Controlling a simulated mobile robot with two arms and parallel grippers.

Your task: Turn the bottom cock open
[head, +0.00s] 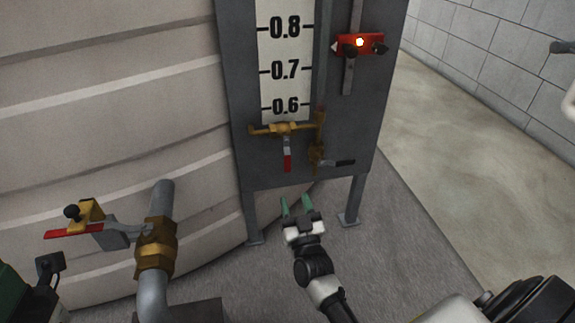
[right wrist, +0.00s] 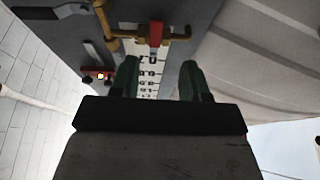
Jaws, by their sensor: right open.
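Two brass cocks sit at the foot of the level gauge on the grey panel. One has a red handle (head: 287,161) hanging straight down. The lower one, at the right, has a brass body (head: 317,152) and a dark lever (head: 340,162) pointing right, roughly level. My right gripper (head: 296,201) is open and empty, its green fingers pointing up, below both cocks and apart from them. In the right wrist view, the open fingers (right wrist: 159,76) show with the red handle (right wrist: 155,33) between and beyond them, and the dark lever (right wrist: 55,12) at upper left.
The gauge scale (head: 284,55) and a red box with a lit lamp (head: 360,43) are higher on the panel. A ribbed tank (head: 110,100) stands left. A brass pipe valve (head: 155,248) with a red lever (head: 74,233) is at lower left. Floor at right is clear.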

